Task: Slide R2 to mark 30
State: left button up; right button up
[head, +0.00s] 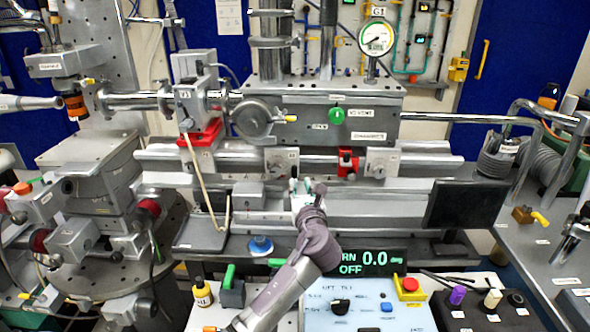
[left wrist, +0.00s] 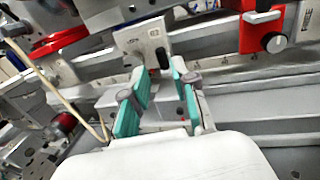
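Two pale grey rider plates sit on the long rail: a left one (head: 282,163) and a right one (head: 382,162). Their small labels are too blurred to read, so I cannot tell which is R2. My left gripper (head: 302,187) is just below and slightly right of the left plate. In the left wrist view its teal-padded fingers (left wrist: 160,98) stand apart with nothing between them, and the left plate (left wrist: 143,42) is just beyond their tips, seemingly apart from them. The scale marks on the rail (left wrist: 225,62) are too small to read. My right gripper is not in view.
A red clamp (head: 347,163) with a knob sits on the rail between the plates. A red-based mount (head: 200,133) with a hanging cable stands to the left. A black monitor (head: 465,203) is at right, and a green-lettered display (head: 368,262) stands below.

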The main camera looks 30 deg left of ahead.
aim_at(295, 169)
pick_arm(q)
jog(key=x, duration=0.9)
grip_shut()
